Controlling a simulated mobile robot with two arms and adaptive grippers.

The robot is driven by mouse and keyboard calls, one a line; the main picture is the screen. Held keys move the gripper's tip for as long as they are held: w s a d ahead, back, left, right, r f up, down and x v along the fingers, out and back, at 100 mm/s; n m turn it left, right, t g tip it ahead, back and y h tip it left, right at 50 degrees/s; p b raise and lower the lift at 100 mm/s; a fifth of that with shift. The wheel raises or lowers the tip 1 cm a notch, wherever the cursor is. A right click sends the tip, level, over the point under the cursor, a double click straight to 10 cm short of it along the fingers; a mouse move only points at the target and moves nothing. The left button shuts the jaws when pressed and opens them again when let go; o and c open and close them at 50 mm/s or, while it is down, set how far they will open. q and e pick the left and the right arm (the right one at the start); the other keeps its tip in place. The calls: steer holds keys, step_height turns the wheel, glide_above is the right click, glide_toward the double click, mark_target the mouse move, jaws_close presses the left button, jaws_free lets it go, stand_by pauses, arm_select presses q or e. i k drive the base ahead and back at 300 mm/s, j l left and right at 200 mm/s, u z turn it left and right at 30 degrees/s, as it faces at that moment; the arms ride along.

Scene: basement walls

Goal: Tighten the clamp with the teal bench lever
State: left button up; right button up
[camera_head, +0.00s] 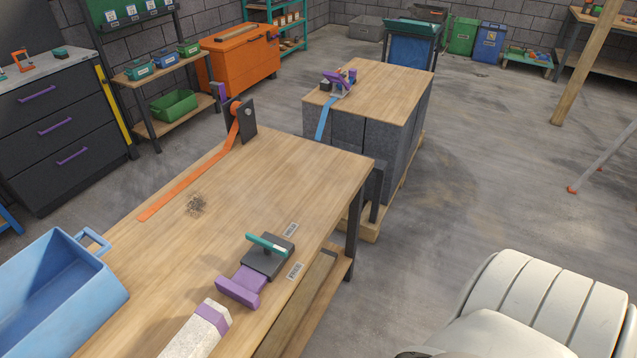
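The teal lever (267,245) sits on top of a dark grey clamp block (268,264) near the right edge of the wooden workbench (300,180). The lever lies slanted across the block. A purple clamp jaw (238,291) extends from the block toward the lower left. Beyond it lies a pale speckled bar (193,338) with a purple band near its end, cut off by the lower frame edge. A small gap seems to show between jaw and bar. Two small labels lie beside the block; their text is too small to read. Neither gripper is in view.
A blue bin (62,290) stands at the bench's left. An orange strap (185,190) runs to a dark bracket (241,120) at the bench's far edge. A second wood-topped bench (385,85) stands behind. The middle benchtop is clear except for a dark smudge.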

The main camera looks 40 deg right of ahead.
mark_target(269, 247)
steer(key=z, duration=0.9)
